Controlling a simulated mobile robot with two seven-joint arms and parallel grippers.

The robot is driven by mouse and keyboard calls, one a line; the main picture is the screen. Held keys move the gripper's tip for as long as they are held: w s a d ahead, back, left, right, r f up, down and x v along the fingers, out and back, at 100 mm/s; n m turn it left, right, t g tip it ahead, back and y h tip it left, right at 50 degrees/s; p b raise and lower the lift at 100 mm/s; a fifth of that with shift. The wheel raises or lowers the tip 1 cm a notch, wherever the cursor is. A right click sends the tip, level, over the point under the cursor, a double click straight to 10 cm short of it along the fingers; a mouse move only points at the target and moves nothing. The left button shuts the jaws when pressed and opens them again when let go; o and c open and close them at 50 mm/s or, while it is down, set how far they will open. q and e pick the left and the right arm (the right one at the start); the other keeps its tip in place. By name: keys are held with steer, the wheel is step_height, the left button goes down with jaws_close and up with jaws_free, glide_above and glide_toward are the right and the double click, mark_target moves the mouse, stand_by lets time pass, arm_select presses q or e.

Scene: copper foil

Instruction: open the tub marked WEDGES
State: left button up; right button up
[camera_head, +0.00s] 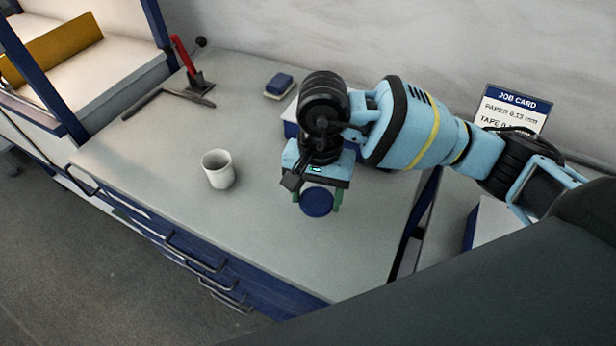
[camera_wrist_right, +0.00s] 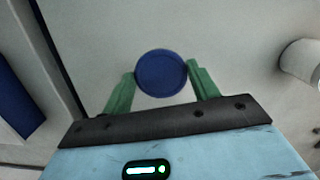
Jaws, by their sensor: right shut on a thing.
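A round, dark blue lid (camera_head: 316,202) shows below my right gripper (camera_head: 319,198) over the grey bench. In the right wrist view the same blue disc (camera_wrist_right: 161,73) sits between the two green fingertips of my right gripper (camera_wrist_right: 163,82), which are shut on it. No WEDGES marking is readable. Whether a tub body is under the lid is hidden from both views. My left gripper is not in view.
A white mug (camera_head: 218,170) stands to the left on the bench (camera_head: 262,239). A job card (camera_head: 512,107) stands at the right. The front of the bench is clear.

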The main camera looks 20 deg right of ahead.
steer(key=w, duration=0.5)
steer(key=shift+w+d+f, duration=0.25)
steer(key=shift+w, duration=0.05)
steer(key=shift+w, duration=0.15)
steer(key=shift+w, duration=0.3)
step_height(320, 180, down, 4)
steer(key=shift+r+p, duration=0.2)
steer(key=shift+p, duration=0.1)
steer(key=shift+f, duration=0.1)
